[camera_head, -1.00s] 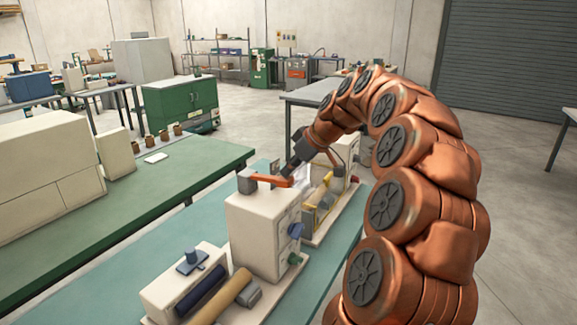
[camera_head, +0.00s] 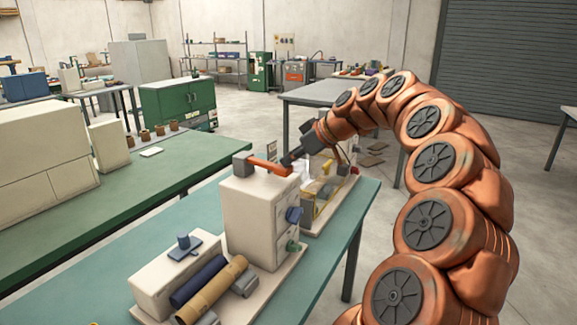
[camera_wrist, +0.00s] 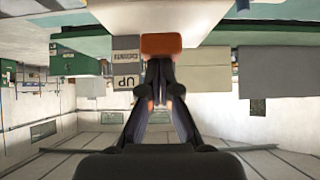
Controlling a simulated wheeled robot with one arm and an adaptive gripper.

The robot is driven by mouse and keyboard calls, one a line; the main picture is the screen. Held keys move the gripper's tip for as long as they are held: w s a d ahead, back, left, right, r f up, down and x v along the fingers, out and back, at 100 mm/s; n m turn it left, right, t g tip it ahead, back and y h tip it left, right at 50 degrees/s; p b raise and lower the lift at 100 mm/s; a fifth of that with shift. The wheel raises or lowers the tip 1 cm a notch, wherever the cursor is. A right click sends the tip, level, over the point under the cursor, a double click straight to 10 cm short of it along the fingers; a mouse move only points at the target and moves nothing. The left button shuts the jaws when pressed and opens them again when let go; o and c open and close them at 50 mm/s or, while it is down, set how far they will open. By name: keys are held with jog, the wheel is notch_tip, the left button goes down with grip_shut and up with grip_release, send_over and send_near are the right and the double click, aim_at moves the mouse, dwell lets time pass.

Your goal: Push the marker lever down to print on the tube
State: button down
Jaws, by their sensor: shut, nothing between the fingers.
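The orange marker lever (camera_head: 268,166) runs from a dark grey block (camera_head: 242,164) on top of the cream machine box (camera_head: 248,215), sloping slightly down to the right. My gripper (camera_head: 288,161) is shut and empty, with its tips at the lever's free end. In the wrist view, the lever's orange end (camera_wrist: 161,44) sits right at the fingertips (camera_wrist: 161,62); whether they touch is unclear. A tan tube (camera_head: 215,288) lies beside a dark blue roller (camera_head: 199,280) at the front of the machine.
Blue (camera_head: 294,215) and green (camera_head: 293,246) knobs stick out of the box's right side. Another unit with a yellow frame (camera_head: 322,200) stands behind it on the teal bench (camera_head: 120,265). Open floor lies right.

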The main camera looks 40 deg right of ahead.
jog(key=shift+s+f+t+b, duration=0.1)
jog(key=shift+f+t+b, duration=0.7)
jog(key=shift+b, duration=1)
jog(key=shift+f, duration=0.35)
jog(key=shift+r, duration=0.45)
jog(key=s+d+r, duration=0.3)
jog(key=s+r, duration=0.5)
jog(key=r, duration=0.2)
jog(key=shift+d+y, duration=0.25)
jog(key=shift+y, duration=0.05)
